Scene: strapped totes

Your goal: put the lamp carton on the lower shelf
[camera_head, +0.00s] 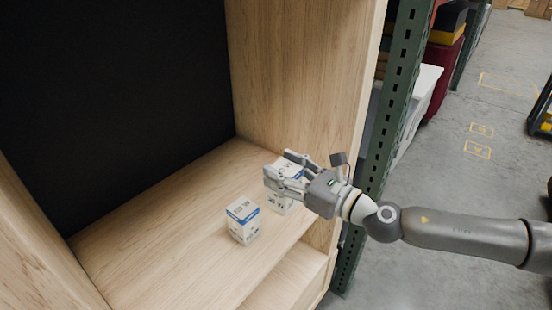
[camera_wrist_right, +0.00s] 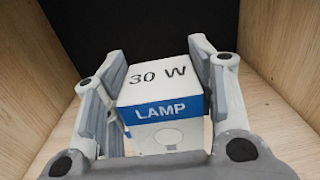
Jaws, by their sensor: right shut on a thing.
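A white lamp carton with a blue band, marked "30 W LAMP", is between the fingers of my right gripper (camera_head: 290,172). The carton shows in the right wrist view (camera_wrist_right: 160,85) and partly in the head view (camera_head: 282,201), where the fingers cover some of it. My right gripper is shut on it at the right side of the wooden shelf (camera_head: 165,225). I cannot tell whether the carton touches the board. A second, similar white and blue carton (camera_head: 243,222) stands upright on the same shelf, left of and nearer than the gripper. My left gripper is not in view.
The wooden side wall (camera_head: 290,80) rises close behind the right gripper, and a dark back panel (camera_head: 110,100) closes the shelf. Another wooden level (camera_head: 285,285) shows below the shelf's front edge. A green rack post (camera_head: 392,100) stands to the right. The shelf's left part is bare.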

